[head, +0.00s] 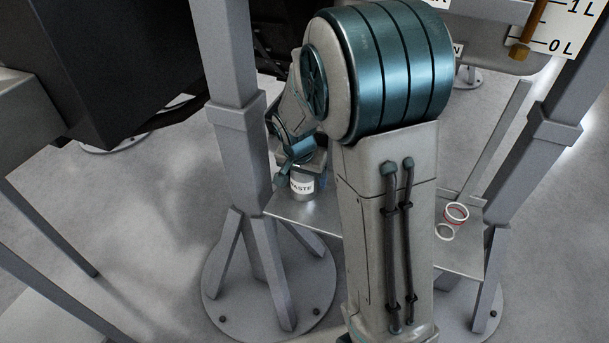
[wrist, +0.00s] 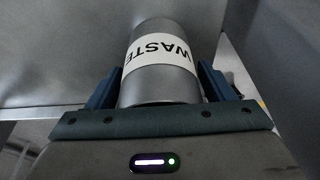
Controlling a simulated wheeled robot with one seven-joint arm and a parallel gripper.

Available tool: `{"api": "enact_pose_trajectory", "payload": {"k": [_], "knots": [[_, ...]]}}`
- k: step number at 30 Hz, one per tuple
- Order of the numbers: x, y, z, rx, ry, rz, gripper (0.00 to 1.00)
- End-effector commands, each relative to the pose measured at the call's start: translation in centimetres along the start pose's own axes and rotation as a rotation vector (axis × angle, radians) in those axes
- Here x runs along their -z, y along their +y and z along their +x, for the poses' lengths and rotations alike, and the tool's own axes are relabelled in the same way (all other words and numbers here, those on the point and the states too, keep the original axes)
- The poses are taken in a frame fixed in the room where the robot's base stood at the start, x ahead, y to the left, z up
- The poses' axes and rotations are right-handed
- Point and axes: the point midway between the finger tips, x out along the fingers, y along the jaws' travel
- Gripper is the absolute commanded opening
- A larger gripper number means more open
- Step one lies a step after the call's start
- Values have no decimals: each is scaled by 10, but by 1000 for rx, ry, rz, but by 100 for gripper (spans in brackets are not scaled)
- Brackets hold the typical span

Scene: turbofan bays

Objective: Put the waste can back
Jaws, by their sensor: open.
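The waste can (head: 302,187) is a small silver cylinder with a white band lettered WASTE. In the head view it stands upright at the left end of a low grey metal shelf (head: 312,214), partly covered by my gripper. In the wrist view the can (wrist: 160,75) sits between the two blue fingers of my gripper (wrist: 158,85). The fingers are open, one on each side of the can. Whether either finger touches the can cannot be told. In the head view my arm hides the middle of the shelf.
Two rings, one red and white (head: 456,212) and one white (head: 444,232), lie at the shelf's right end. Grey posts (head: 240,130) with round feet stand on both sides of the shelf. A litre-scale plate (head: 575,25) hangs at upper right. Open floor lies at left.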

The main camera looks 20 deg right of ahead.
Motion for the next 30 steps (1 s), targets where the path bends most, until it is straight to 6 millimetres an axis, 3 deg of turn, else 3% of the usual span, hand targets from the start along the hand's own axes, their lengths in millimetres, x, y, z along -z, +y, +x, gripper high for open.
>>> {"api": "enact_pose_trajectory", "payload": {"k": [5, 18, 24, 26, 30], "knots": [[2, 0, -12, 2, 2, 0, 75], [2, -1, -102, 3, 3, 0, 75], [1, 0, -122, 2, 0, -1, 75], [-2, 4, -125, 4, -5, -13, 75], [-21, 31, -138, 19, -38, -109, 75]]}}
